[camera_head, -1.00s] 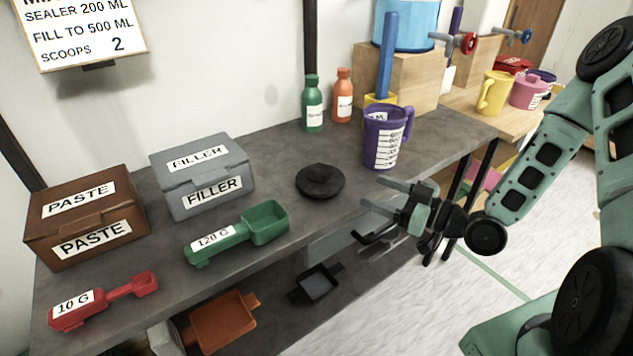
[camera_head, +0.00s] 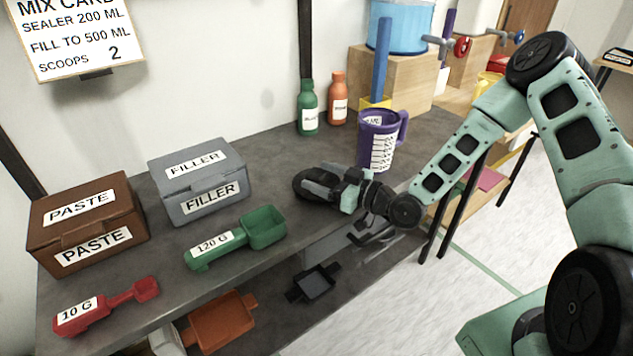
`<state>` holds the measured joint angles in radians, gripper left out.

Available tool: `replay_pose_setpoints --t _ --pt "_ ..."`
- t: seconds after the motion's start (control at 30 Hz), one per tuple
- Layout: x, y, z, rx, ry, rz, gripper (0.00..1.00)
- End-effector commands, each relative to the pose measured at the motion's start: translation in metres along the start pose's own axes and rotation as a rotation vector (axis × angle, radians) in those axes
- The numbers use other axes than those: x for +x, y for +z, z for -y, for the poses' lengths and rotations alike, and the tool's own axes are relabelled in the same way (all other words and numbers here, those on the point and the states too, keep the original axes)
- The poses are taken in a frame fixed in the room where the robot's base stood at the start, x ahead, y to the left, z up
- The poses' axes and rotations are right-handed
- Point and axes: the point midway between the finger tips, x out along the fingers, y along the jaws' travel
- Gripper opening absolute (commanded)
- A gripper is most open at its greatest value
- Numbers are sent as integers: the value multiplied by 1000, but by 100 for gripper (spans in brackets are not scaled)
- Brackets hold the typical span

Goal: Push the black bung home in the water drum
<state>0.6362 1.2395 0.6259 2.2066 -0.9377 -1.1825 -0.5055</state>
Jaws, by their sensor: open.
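A round black piece (camera_head: 299,178) with a raised middle lies on the grey bench; it is mostly hidden behind my gripper. I cannot tell whether it is the bung. My gripper (camera_head: 316,185) is open, with its fingers over or beside this piece; contact cannot be made out. The blue water drum (camera_head: 403,27) stands on a wooden block at the back right, cut off by the top edge. No black bung can be made out on the drum's visible side. A red-handled tap (camera_head: 462,46) is at its right.
A purple measuring jug (camera_head: 376,145) stands just behind my gripper. Green (camera_head: 307,108) and orange (camera_head: 338,98) bottles stand by the wall. A grey filler box (camera_head: 198,180), brown paste box (camera_head: 86,222), green scoop (camera_head: 240,238) and red scoop (camera_head: 106,306) occupy the left of the bench.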

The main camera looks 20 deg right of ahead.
Motion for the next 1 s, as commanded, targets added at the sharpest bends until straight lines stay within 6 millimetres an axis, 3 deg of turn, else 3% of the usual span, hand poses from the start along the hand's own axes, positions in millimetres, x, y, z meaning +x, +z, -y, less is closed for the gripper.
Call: replay_pose_setpoints --t 0.23,0.4,0.43,0.83,1.0 --pt "2 0 0 0 1 1 67" --pt "2 0 0 0 1 0 20" --pt "2 0 0 0 1 0 16" --pt "2 -2 0 0 0 0 16" --pt "-16 -1 -1 1 2 2 16"
